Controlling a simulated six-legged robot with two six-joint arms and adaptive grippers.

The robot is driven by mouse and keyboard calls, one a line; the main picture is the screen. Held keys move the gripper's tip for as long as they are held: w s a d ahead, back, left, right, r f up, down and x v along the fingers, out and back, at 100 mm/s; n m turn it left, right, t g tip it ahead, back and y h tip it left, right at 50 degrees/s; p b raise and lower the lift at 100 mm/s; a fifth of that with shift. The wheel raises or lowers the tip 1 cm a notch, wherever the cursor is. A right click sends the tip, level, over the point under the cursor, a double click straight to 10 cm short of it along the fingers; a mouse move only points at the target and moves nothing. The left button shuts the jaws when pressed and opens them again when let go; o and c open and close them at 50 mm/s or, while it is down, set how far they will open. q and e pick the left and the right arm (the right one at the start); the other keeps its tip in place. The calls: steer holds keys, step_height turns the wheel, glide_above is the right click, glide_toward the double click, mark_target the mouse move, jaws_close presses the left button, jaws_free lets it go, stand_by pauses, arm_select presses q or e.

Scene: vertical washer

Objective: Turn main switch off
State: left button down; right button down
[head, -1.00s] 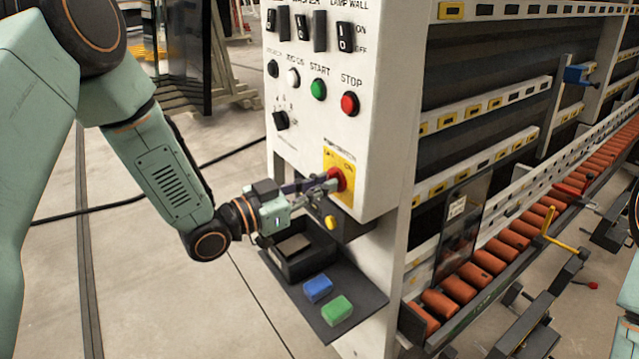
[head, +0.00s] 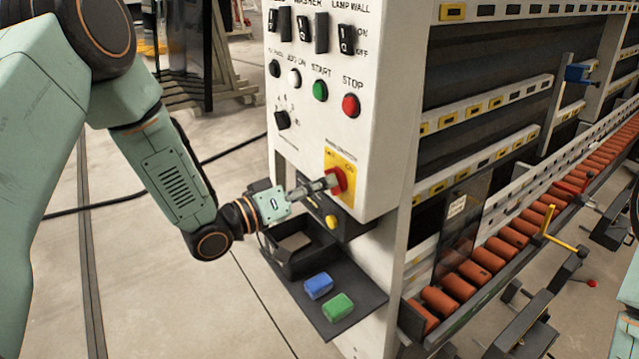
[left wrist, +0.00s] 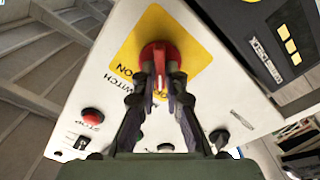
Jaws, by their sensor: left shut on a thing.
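The main switch is a red rotary knob (head: 337,181) on a yellow plate (head: 343,162), low on the white control panel (head: 309,146). My left gripper (head: 328,184) reaches it from the left and is shut on the knob. In the left wrist view the red knob (left wrist: 159,58) sits between the two fingertips (left wrist: 160,84), on the yellow plate (left wrist: 190,48). The fingers partly hide the knob and its lettering. My right gripper is out of view; only a bit of that arm shows at the right edge.
Above are a red stop button (head: 351,105), a green start button (head: 320,90) and several black switches. A dark shelf (head: 365,306) below holds a blue block (head: 318,286), a green block (head: 338,307) and a black tray (head: 276,262). A roller conveyor (head: 462,284) runs to the right.

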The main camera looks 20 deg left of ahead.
arm_select(q)
steer(key=shift+s+f+n, duration=0.1)
steer(key=shift+f+n, duration=0.05)
steer(key=shift+n, duration=0.35)
steer(key=c, duration=1.4)
jaws_free()
steer(key=shift+d, duration=0.15)
steer(key=shift+a, duration=0.2)
steer(key=v, duration=1.1)
steer(key=shift+s+a, duration=0.2)
steer(key=shift+s, duration=0.1)
